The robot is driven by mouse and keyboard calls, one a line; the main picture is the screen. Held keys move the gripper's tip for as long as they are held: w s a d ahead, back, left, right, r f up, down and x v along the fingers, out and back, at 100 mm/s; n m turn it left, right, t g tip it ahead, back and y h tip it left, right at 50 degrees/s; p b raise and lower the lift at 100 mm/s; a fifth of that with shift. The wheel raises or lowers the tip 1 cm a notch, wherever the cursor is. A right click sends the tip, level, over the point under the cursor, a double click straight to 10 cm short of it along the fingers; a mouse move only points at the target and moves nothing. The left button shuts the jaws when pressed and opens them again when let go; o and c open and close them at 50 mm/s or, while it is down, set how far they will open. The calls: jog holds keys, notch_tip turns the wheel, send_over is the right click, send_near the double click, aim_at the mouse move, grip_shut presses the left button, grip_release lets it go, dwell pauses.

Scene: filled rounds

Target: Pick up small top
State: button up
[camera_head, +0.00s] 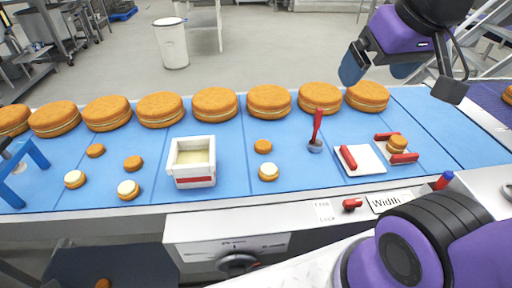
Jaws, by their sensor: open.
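Small plain brown tops lie on the blue belt (230,125): two at left, one top (95,150) and another top (133,163), and one top (263,147) near the middle. Small cream-covered rounds stand closer to me: one round (74,179) and another round (128,190) at left, and one round (268,172) in the middle. My gripper (380,68) is open and empty at upper right, apart from all the rounds.
Large filled rounds (215,103) stand in a row along the belt's far side. A white box (192,178) with cream stands left of centre. A red-handled tool (317,130) stands upright near the plate. A blue frame (24,170) is at far left.

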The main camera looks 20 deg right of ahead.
jog(key=shift+w, duration=1.3)
jog(key=m+g, duration=0.4)
jog(key=g, duration=0.1)
send_over(263, 143)
notch_tip(263, 143, down, 29)
jog(key=f, duration=0.4)
jog(key=shift+w+f, duration=0.25)
jog(key=shift+f, duration=0.1)
jog(key=shift+s+f, duration=0.15)
jog(key=shift+f, duration=1.2)
jog(key=shift+s+f, duration=0.15)
jog(key=shift+f, duration=1.2)
jog(key=c, duration=0.8)
